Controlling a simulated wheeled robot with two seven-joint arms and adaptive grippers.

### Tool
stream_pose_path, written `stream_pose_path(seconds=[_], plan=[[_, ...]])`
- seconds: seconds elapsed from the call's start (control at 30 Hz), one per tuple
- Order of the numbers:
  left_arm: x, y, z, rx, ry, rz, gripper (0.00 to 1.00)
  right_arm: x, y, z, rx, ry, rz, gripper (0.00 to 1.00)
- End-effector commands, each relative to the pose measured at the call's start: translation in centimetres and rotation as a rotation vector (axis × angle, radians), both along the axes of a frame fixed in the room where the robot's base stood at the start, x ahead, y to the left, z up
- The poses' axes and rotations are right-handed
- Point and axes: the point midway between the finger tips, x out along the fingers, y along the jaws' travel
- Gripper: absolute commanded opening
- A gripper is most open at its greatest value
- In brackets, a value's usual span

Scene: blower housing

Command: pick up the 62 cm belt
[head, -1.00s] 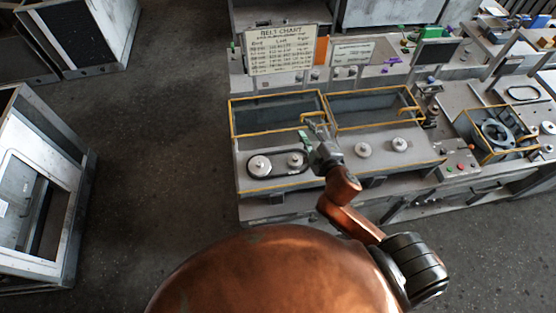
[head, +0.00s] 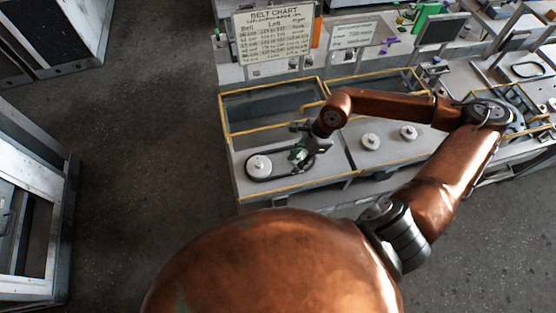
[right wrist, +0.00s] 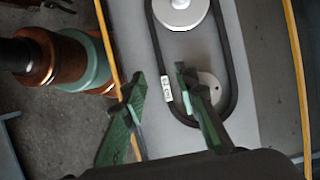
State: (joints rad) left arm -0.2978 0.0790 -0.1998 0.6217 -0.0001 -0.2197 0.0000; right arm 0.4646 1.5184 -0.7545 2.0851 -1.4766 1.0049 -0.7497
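The belt, a black loop, lies around two pale pulleys on the left panel of the bench; its near edge shows in the head view (head: 283,176). In the right wrist view the belt (right wrist: 232,75) carries a small white tag (right wrist: 166,89); its print is too small to read surely. My right gripper (head: 302,152) is over the right-hand pulley in the head view and partly hides it. In the right wrist view the right gripper (right wrist: 160,80) is open, its green fingers to either side of the belt's tagged strand. My left gripper is not in view.
The left pulley (head: 259,165) is uncovered. Two more pulleys (head: 370,141) sit on the right panel without a belt. Yellow-edged bins (head: 268,104) stand behind the panels. A belt chart board (head: 274,34) stands behind them.

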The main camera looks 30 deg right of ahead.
Motion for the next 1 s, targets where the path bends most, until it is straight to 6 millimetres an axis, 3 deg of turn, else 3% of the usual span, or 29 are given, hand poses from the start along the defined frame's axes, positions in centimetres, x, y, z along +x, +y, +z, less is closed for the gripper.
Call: stream_pose_path(seconds=[0.2,0.4,0.6,0.87,1.0], plan=[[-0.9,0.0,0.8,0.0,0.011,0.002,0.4,0.1,0.9,-1.9,0.003,0.002,-0.001,0.28],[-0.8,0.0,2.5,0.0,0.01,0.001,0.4,0.5,2.2,-4.1,0.006,0.004,-0.001,0.28],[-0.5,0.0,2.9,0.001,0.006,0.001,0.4,0.8,2.9,-6.2,0.004,0.001,0.0,0.28],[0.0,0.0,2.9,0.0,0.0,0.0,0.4,0.8,2.9,-6.5,0.004,0.001,0.001,0.27],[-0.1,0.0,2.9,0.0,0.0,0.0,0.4,0.8,2.9,-6.4,0.004,0.001,0.0,0.17]])
